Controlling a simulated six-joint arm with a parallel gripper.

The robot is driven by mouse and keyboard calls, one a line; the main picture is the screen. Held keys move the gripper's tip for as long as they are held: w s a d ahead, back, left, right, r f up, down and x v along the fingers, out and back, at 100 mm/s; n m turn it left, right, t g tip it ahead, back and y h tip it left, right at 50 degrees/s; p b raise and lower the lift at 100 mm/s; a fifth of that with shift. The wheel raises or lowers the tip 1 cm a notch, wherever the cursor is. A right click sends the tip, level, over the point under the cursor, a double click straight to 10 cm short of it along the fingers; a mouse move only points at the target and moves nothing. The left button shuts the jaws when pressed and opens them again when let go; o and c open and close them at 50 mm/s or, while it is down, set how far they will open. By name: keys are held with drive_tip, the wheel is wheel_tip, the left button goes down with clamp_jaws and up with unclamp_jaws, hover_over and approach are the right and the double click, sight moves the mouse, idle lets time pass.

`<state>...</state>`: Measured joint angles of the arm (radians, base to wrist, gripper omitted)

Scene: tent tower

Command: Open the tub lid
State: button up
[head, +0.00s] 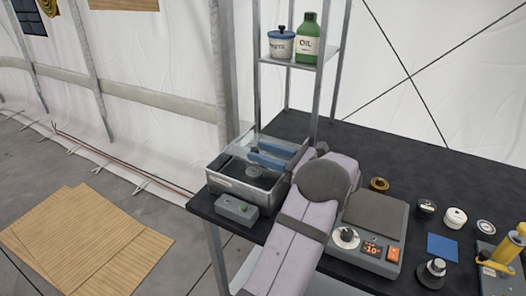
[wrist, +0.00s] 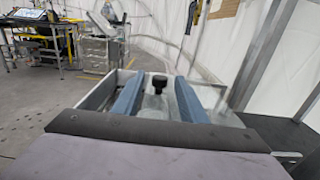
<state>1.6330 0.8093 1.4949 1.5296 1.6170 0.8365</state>
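A grey metal tub (head: 240,192) stands at the table's left end. I cannot tell whether that surface is a lid lying across the tub. My gripper (head: 266,154) is over the tub, coming in from its right side. In the wrist view the two blue fingers of my gripper (wrist: 158,88) are apart, one on each side of the knob, with gaps on both sides. Nothing is held. My arm hides the tub's right side.
A small grey box with a green button (head: 238,209) sits before the tub. A shelf post rises behind; the shelf (head: 300,62) holds a lidded pot (head: 281,43) and green oil bottle (head: 307,38). A scale (head: 372,228) and several small parts stand right of my arm.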

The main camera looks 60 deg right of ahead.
clamp_jaws()
drive_tip(key=shift+d+p, duration=0.3)
drive_tip(key=shift+d, duration=1.95)
unclamp_jaws()
drive_tip(key=shift+s+b, duration=0.85)
drive_tip(key=shift+s, duration=2.8)
